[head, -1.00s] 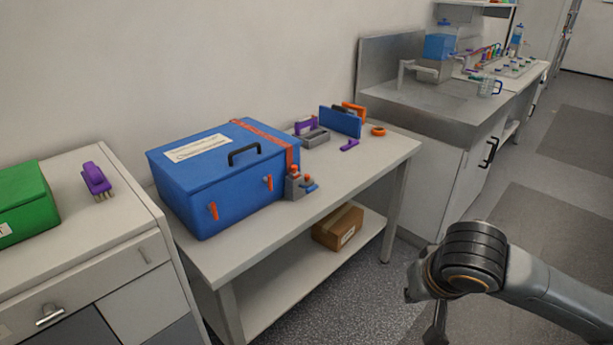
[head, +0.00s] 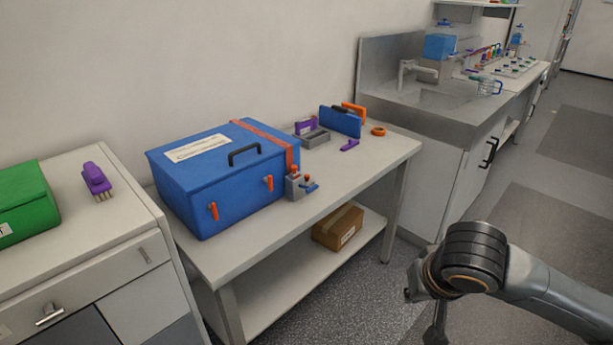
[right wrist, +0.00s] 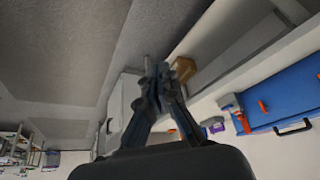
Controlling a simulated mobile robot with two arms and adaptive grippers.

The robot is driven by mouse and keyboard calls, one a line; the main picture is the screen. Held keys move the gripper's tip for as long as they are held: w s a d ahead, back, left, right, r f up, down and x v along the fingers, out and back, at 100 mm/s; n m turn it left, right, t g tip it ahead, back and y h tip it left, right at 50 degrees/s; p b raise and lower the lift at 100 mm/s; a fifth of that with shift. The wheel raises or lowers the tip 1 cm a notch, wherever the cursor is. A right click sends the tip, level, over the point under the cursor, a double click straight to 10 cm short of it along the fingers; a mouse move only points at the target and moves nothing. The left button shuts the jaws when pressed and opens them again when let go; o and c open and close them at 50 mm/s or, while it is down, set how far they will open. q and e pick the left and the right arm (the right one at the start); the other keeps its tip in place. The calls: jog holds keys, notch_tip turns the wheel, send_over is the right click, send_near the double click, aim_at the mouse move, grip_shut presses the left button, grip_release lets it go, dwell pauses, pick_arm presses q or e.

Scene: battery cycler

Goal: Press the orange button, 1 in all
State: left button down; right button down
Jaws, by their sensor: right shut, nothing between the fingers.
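A small grey control box (head: 297,190) stands on the table, right against the front right corner of the blue case. It has an orange button (head: 295,173) on top, a second orange part beside it and a blue piece low on its right. The control box (right wrist: 233,103) also shows in the right wrist view, at the right. My right gripper (right wrist: 160,72) is shut and empty, seen in the right wrist view, well apart from the control box. In the head view my right arm is at the lower right, over the floor. My left gripper is out of view.
The blue case (head: 232,195) with orange latches fills the left of the table (head: 350,180). Purple, blue and orange items stand at the table's back right. A cardboard box (head: 338,227) lies on the lower shelf. The table's front right top is clear.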

dwell(0.4)
jog(key=s+f, duration=0.3)
jog(key=f, duration=1)
jog(key=shift+s+f, duration=0.3)
